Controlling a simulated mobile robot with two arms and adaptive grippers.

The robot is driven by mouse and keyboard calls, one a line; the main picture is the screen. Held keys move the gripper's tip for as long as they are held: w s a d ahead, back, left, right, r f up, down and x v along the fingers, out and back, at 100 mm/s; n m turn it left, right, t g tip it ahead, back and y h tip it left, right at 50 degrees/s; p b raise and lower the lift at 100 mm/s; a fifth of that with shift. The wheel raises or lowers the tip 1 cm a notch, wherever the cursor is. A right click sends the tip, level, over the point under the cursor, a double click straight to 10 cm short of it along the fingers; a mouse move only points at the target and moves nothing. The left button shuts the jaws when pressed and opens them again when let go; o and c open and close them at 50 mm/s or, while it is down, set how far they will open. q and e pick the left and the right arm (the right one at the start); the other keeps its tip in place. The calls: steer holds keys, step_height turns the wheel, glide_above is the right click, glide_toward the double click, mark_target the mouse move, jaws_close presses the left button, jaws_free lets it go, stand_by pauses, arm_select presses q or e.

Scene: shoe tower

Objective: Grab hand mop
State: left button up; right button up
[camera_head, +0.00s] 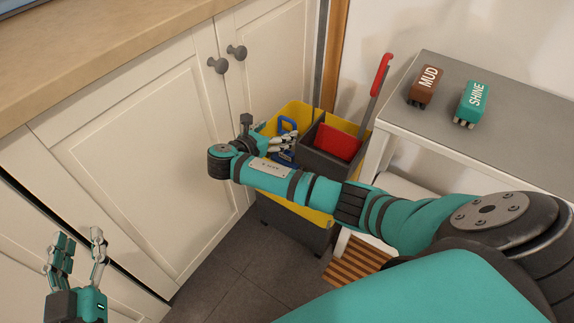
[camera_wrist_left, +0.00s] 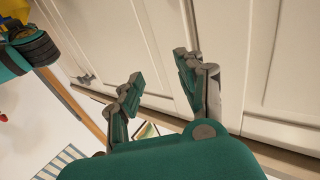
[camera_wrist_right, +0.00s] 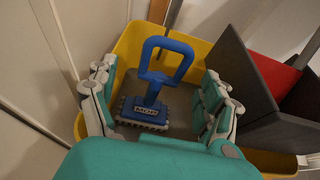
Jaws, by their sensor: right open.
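The hand mop is a blue brush-like tool (camera_wrist_right: 146,113) with a loop handle, a white label and dark bristles. It stands inside the yellow bucket (camera_wrist_right: 132,45). In the head view its blue handle (camera_head: 287,124) shows beside my right gripper (camera_head: 285,140), which partly hides it. In the right wrist view my right gripper (camera_wrist_right: 157,92) is open, its fingers on either side of the mop, with visible gaps to it. My left gripper (camera_head: 80,252) is open and empty in front of the cabinet; it also shows in the left wrist view (camera_wrist_left: 165,85).
Cream cabinet doors (camera_head: 130,150) stand close on the left. A grey bin (camera_head: 322,163) with a red item sits in the bucket's right side, beside a red-handled tool (camera_head: 381,75). A table (camera_head: 480,130) on the right holds MUD (camera_head: 424,86) and SHINE (camera_head: 472,102) brushes.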

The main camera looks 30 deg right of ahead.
mark_target(286, 131)
steer(key=x, duration=0.1)
steer(key=b+x, duration=0.1)
steer(key=x, duration=0.1)
steer(key=b+x, duration=0.1)
steer(key=x, duration=0.1)
steer(key=shift+s+d+r, duration=0.1)
steer(key=shift+r, duration=0.25)
steer(key=shift+d, duration=0.1)
steer(key=c, duration=1.6)
arm_select(q)
steer(key=s+r+t+h, duration=0.2)
steer(key=r+t, duration=0.4)
steer(key=r, duration=0.4)
steer(key=shift+s+d+t+h, duration=0.3)
steer(key=shift+s+t, duration=0.1)
steer(key=shift+s, duration=0.25)
arm_select(e)
steer(key=shift+c, duration=0.3)
steer(key=shift+r, duration=0.1)
